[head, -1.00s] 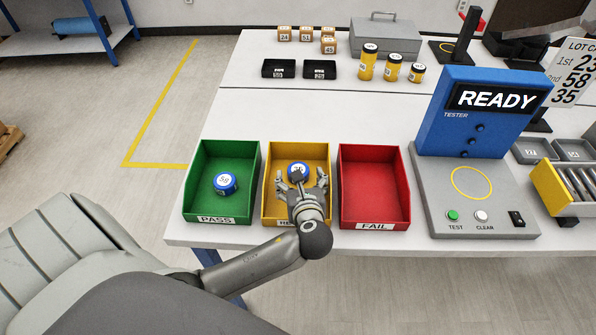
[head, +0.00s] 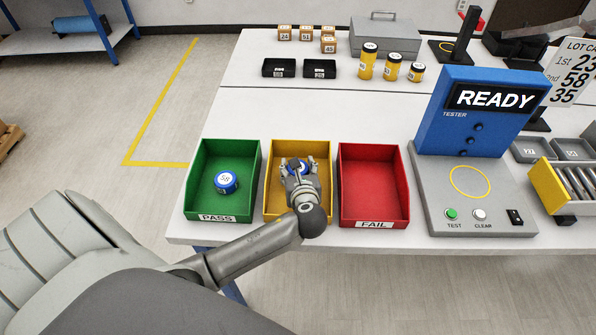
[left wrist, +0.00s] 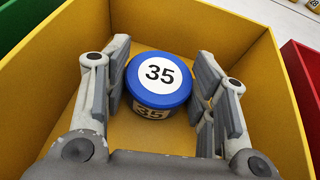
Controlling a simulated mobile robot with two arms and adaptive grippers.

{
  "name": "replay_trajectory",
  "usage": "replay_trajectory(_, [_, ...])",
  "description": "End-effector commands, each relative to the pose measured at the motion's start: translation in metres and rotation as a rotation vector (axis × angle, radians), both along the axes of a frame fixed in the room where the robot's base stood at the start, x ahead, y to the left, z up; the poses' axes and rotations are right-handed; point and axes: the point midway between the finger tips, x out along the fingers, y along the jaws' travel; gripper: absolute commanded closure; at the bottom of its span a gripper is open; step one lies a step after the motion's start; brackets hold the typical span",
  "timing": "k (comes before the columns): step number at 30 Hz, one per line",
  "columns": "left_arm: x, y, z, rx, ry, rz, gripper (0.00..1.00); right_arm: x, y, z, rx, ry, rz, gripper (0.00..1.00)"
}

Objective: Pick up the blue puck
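A blue puck (left wrist: 157,82) with a white label reading 35 lies in the yellow tray (head: 281,231). In the head view that puck (head: 303,166) is partly covered by my left gripper (head: 299,171). In the left wrist view my left gripper (left wrist: 165,88) is open, with one finger on each side of the puck and a gap visible beside it. A second blue puck (head: 225,182), labelled 58, lies in the green PASS tray (head: 196,172). My right gripper is not in view.
The red FAIL tray (head: 374,203) is empty, right of the yellow one. The tester (head: 484,120) reads READY. Two black trays (head: 279,68), yellow cylinders (head: 393,67) and small boxes (head: 328,44) stand at the back. The white table between is clear.

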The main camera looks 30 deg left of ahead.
Motion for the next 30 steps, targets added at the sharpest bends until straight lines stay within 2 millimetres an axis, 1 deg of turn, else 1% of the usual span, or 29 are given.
replay_trajectory(1, [-0.001,-0.001,-0.004,-0.004,0.007,0.0,0.63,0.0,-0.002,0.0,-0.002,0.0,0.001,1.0])
replay_trajectory(3, [-0.001,-0.001,-0.004,-0.004,0.008,-0.001,0.72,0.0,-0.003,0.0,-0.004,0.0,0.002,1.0])
replay_trajectory(12, [-0.002,-0.002,-0.004,-0.006,0.009,-0.002,0.73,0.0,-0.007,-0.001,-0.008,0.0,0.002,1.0])
replay_trajectory(17, [-0.001,-0.002,0.004,-0.006,0.007,-0.002,0.73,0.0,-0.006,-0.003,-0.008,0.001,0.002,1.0])
replay_trajectory(20, [-0.001,-0.001,0.016,-0.005,0.002,-0.002,0.73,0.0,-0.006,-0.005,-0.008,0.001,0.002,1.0])
replay_trajectory(22, [0.0,-0.001,0.028,-0.005,0.0,-0.002,0.73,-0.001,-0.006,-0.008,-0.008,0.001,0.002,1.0])
replay_trajectory(26, [-0.017,-0.013,0.052,-0.007,0.001,-0.003,0.73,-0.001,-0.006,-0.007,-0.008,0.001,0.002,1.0])
replay_trajectory(30, [-0.036,-0.027,0.081,-0.006,-0.001,-0.003,0.73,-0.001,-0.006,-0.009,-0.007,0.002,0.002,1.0])
